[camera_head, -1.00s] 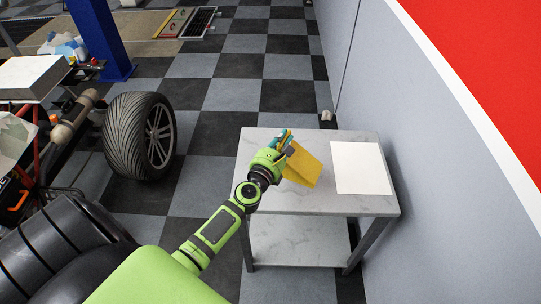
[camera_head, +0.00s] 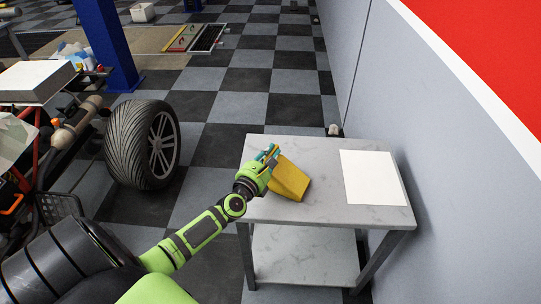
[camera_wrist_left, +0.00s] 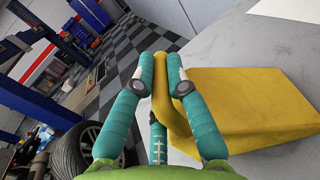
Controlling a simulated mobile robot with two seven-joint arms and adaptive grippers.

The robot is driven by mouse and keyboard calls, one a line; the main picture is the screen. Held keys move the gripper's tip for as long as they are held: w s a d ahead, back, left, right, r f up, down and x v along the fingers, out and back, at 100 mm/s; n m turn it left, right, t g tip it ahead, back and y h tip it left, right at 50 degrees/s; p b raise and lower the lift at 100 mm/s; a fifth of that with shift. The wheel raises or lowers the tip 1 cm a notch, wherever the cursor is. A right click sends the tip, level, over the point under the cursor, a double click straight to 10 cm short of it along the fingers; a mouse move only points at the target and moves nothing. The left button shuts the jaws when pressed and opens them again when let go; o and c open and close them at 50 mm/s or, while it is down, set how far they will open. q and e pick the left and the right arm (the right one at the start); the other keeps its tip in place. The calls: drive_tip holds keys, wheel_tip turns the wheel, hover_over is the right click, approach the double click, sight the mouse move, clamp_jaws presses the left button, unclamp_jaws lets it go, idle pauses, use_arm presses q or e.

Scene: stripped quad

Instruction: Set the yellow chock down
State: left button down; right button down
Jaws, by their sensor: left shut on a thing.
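The yellow chock (camera_head: 289,178) is a wedge-shaped block at the left part of the grey marble-topped table (camera_head: 320,212). My left gripper (camera_head: 271,155) is shut on the chock's left end. In the left wrist view the teal fingers (camera_wrist_left: 160,72) close around a raised yellow edge of the chock (camera_wrist_left: 240,105), whose body extends to the right over the tabletop. I cannot tell whether its underside touches the table. My right gripper is not in view.
A white sheet (camera_head: 373,178) lies flat on the table's right part, beside the grey wall (camera_head: 375,85). The tabletop between chock and sheet is clear. A wheel (camera_head: 143,145) of a stripped vehicle and a blue post (camera_head: 106,45) stand to the left.

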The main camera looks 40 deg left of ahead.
use_arm(q)
drive_tip(key=c, duration=1.6)
unclamp_jaws()
drive_tip(key=shift+f, duration=0.1)
drive_tip(key=o, duration=0.4)
drive_tip(key=shift+c, duration=0.2)
drive_tip(key=s+d+b, duration=0.1)
drive_tip(key=s, duration=1.1)
drive_tip(key=shift+d+r, duration=0.2)
drive_tip(key=shift+d, duration=0.15)
